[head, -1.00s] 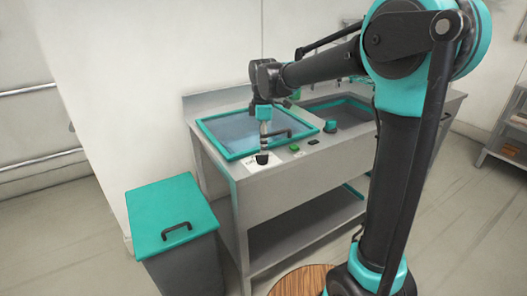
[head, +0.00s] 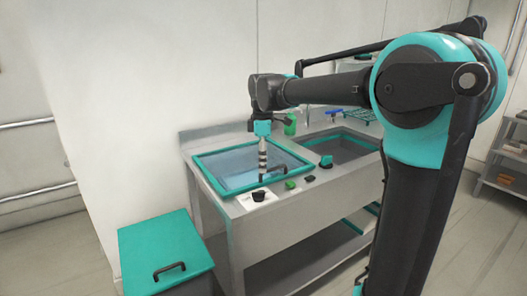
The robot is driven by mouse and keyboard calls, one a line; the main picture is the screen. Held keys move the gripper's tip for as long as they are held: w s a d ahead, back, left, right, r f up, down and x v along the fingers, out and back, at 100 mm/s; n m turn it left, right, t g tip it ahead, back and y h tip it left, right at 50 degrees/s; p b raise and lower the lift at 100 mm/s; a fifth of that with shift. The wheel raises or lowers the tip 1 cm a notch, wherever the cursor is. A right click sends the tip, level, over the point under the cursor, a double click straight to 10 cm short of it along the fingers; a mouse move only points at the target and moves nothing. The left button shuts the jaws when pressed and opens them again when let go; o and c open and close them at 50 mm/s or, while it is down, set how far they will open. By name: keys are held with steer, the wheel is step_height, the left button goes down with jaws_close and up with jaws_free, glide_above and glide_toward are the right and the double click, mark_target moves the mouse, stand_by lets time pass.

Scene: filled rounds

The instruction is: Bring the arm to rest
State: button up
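My arm reaches from the right over the steel sink counter (head: 237,207). My gripper (head: 262,179) hangs pointing down at the front of the left basin, which has a teal rim and a pale blue surface. It is small in the view, and I cannot tell whether its fingers are open or shut. A small black object (head: 258,196) sits on a white patch on the counter just below the gripper. A narrow gap appears to lie between them.
A green block (head: 290,184), a small black item (head: 310,179) and a teal-and-black knob-like object (head: 326,162) are on the counter's front strip. A teal-lidded bin (head: 150,247) stands at the front left. A green bottle (head: 290,124) stands behind. Shelving (head: 510,150) is at far right.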

steer(key=s+d+f+m+t, duration=0.4)
steer(key=s+d+f+m, duration=1.4)
steer(key=d+f, duration=0.4)
steer(key=shift+s+d+f, duration=0.15)
steer(key=shift+s+f, duration=0.2)
steer(key=shift+s, duration=0.25)
